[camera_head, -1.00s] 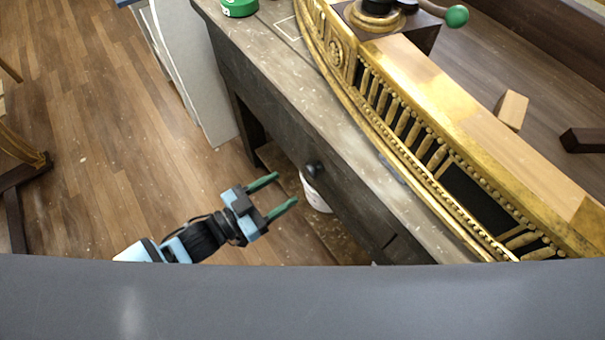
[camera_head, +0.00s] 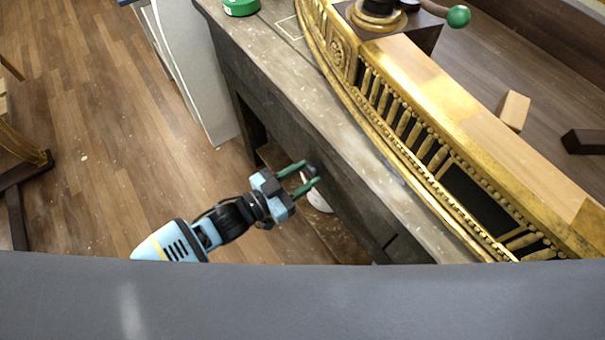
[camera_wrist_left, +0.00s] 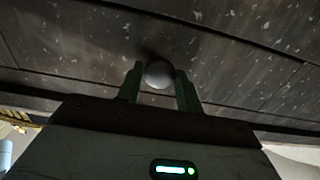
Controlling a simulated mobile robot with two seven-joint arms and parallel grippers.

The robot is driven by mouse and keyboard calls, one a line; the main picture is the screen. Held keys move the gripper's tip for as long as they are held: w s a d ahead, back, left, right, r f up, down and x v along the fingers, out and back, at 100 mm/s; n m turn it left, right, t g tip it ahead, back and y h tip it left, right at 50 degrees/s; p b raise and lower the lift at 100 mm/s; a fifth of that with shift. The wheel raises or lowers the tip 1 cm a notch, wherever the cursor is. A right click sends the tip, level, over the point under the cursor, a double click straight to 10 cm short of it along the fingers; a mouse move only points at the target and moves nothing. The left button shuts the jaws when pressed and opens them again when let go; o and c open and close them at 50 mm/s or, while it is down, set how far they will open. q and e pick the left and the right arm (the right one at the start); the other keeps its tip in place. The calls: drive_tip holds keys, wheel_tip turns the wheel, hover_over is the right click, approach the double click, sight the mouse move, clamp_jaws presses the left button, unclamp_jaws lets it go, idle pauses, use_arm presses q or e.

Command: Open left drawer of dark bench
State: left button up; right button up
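The dark bench (camera_head: 262,84) runs diagonally across the head view, with its drawer front (camera_head: 345,195) facing my left arm. A round dark knob (camera_head: 310,170) sticks out from that front. My left gripper (camera_head: 309,173) is open, with its green fingers reaching to the knob. In the left wrist view the knob (camera_wrist_left: 159,74) sits between the two fingertips (camera_wrist_left: 160,80), with the drawer front (camera_wrist_left: 225,75) behind it. Small gaps seem to show beside the knob. The drawer looks closed. My right gripper is in neither view.
A gilt console piece (camera_head: 425,120) lies along the bench top, with a green tape roll (camera_head: 240,6) near its far end. A white bucket (camera_head: 318,196) stands under the bench. Wooden blocks (camera_head: 513,110) lie at right.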

use_arm(q)
clamp_jaws()
drive_tip(key=shift+s+a, duration=0.35)
drive_tip(key=shift+a, duration=0.1)
drive_tip(key=p+v, duration=0.3)
drive_tip(key=v, duration=2.1)
drive_tip(key=shift+p, duration=0.4)
drive_tip(key=shift+s+a, duration=0.1)
drive_tip(key=o, duration=0.5)
unclamp_jaws()
drive_tip(key=shift+o, duration=0.2)
drive_tip(key=b+v, duration=0.1)
drive_tip(key=v, duration=0.7)
